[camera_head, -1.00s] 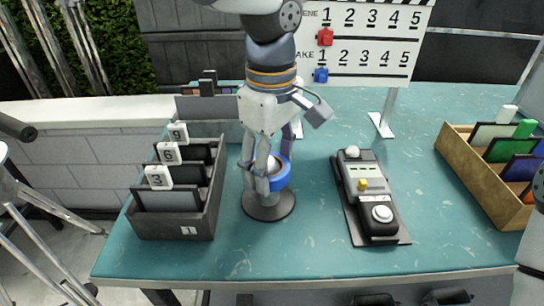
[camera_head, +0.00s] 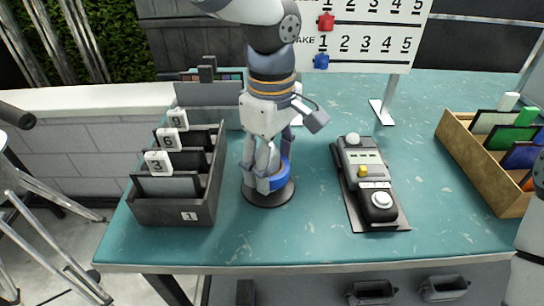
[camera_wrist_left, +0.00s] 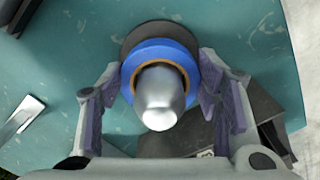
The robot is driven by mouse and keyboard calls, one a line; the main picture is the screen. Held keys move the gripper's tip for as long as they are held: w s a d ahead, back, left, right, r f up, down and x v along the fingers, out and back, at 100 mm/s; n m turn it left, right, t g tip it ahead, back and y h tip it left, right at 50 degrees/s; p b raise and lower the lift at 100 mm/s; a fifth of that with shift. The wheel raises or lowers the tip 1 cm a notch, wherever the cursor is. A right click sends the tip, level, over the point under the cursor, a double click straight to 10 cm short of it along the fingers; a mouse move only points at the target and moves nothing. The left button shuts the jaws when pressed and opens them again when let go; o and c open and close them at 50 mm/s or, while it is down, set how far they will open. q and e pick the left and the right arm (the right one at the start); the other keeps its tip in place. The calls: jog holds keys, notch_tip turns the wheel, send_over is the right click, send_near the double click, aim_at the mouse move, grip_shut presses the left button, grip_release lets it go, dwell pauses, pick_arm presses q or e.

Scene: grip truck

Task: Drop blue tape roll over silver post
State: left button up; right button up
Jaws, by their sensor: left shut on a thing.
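The blue tape roll (camera_head: 280,177) is low over the round dark base (camera_head: 284,198) of the post. In the left wrist view, the blue roll (camera_wrist_left: 158,50) is around the silver post (camera_wrist_left: 160,98), whose rounded top comes up through the hole. My left gripper (camera_head: 263,183) points down with a finger on each side of the roll and is shut on it. I cannot tell whether the roll touches the base. My right gripper is not in view.
A dark slotted box (camera_head: 176,211) with numbered tags stands close on the left. A dark control box (camera_head: 368,180) lies to the right of the post. A wooden tray (camera_head: 479,176) with coloured cards is at the far right. A numbered board stands at the back.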

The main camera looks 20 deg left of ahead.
pick_arm(q)
jog(key=shift+f, duration=1)
jog(key=o, duration=1.2)
notch_tip(320, 180, up, 12)
